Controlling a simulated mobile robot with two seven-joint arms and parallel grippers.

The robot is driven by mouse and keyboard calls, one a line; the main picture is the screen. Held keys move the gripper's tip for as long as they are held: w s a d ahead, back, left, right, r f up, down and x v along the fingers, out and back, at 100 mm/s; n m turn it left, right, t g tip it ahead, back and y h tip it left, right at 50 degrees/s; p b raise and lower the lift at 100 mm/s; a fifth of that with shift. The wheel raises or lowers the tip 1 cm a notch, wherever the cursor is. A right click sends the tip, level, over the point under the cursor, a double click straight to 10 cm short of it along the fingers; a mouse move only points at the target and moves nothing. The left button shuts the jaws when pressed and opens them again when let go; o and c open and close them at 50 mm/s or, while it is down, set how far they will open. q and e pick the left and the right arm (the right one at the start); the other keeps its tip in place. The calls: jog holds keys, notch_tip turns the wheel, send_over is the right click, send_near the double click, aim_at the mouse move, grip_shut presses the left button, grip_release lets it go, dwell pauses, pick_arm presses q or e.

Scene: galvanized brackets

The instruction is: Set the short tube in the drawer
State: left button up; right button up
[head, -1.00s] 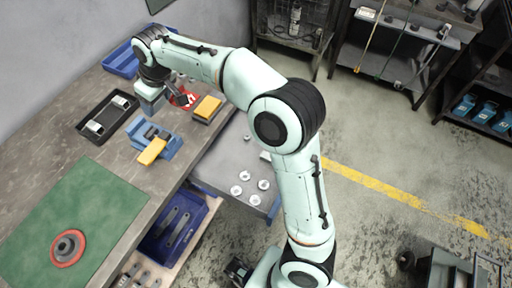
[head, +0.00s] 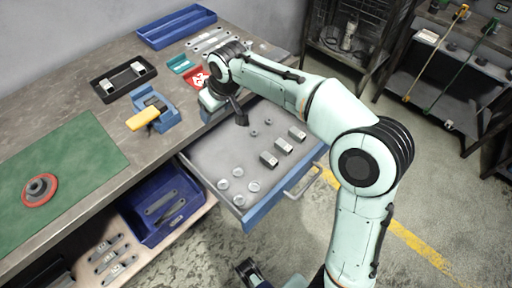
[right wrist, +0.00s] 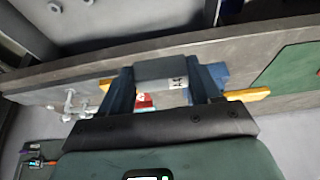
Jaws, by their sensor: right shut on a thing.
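The open drawer (head: 205,160) has a grey floor and a blue front, and juts out from the bench. Several round fittings (head: 238,172) and several square tube pieces (head: 283,145) lie in it. My right gripper (head: 240,116) hangs over the drawer's bench-side part. The held tube is not clear in the head view.
A black tray (head: 104,94) with metal pieces, a blue vise (head: 168,117) with a yellow part and a green mat (head: 60,170) are on the bench. A blue bin (head: 150,230) sits below. Bare drawer floor shows around the fittings.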

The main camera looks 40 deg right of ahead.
notch_tip(320, 180, down, 20)
jog(key=b, duration=0.4)
jog(key=shift+r+b, duration=0.2)
jog(key=shift+b, duration=0.2)
pick_arm(q)
jog(key=w+a+f+t, duration=0.1)
jog(key=w+a+f, duration=0.1)
jog(key=w+f, duration=0.3)
jog(key=shift+f+t+y, duration=0.15)
jog(key=shift+t+y, duration=0.15)
jog(key=shift+t, duration=0.1)
pick_arm(e)
jog(key=shift+f, duration=0.2)
jog(key=shift+f, duration=0.1)
jog(key=shift+f, duration=0.1)
jog(key=o, duration=1.1)
pick_arm(q)
jog(key=shift+w+f, duration=0.1)
